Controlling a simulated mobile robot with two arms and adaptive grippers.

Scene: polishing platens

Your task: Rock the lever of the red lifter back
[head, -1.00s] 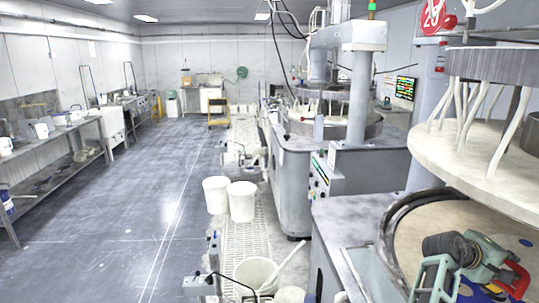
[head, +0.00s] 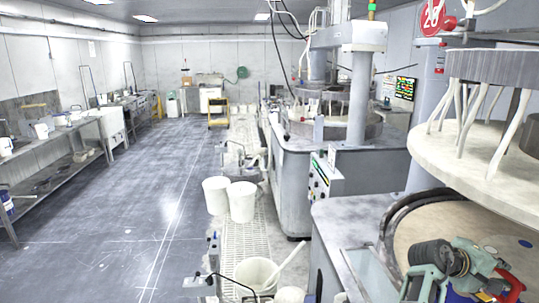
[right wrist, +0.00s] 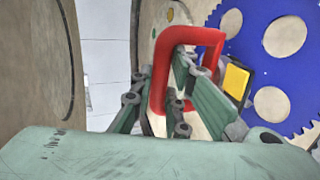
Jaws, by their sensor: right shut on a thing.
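The red lifter (right wrist: 163,78) shows in the right wrist view as a red loop-shaped handle with a dark part and a yellow patch (right wrist: 236,80) at its right. My right gripper (right wrist: 170,90) has its green fingers on the handle and is shut on it. In the head view the right gripper (head: 490,272) is at the bottom right, over the tan platen (head: 435,228); only small red bits of the lifter (head: 483,262) show beside it. I cannot make out the lever's position. My left gripper is not in view.
A blue toothed carrier (right wrist: 235,28) with round holes lies on the platen close behind the lifter. A thick upper plate (head: 465,165) with white hoses hangs above my right gripper. White buckets (head: 242,202) stand on the floor grating at the left of the machines.

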